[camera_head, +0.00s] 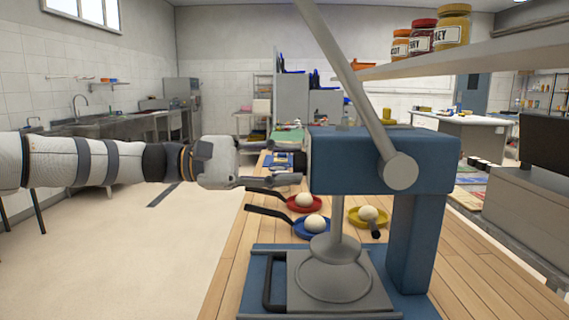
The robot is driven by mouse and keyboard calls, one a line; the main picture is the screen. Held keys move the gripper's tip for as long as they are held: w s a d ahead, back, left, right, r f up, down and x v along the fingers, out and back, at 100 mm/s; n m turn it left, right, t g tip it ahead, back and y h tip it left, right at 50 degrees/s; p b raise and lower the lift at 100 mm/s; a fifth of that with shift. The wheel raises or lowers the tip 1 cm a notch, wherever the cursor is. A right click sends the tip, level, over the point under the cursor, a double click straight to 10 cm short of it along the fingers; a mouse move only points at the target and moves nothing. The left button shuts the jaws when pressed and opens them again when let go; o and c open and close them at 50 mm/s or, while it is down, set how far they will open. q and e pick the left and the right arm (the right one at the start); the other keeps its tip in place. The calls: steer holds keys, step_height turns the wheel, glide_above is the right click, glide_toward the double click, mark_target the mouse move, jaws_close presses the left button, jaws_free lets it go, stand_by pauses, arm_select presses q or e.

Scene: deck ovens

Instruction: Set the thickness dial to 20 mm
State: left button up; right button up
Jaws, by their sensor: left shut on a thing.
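A blue press (372,160) with a long grey lever and a round plate stands on the wooden table. My left gripper (282,181) reaches in from the left, its fingertips close against the left side of the press head. It is shut on the thickness dial there, which the fingers and the viewing angle mostly hide. No scale or dial reading can be made out. My right gripper is not in view.
Red (300,204), blue (300,231) and yellow (353,217) pans holding pale dough balls sit behind the press plate. Jars (422,36) stand on a shelf at the upper right. The lever (345,75) slants across above the press. Open floor lies left of the table.

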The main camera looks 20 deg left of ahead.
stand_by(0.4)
arm_select(q)
steer(key=o, duration=1.1)
steer(key=shift+o, duration=0.2)
steer(key=v, duration=1.2)
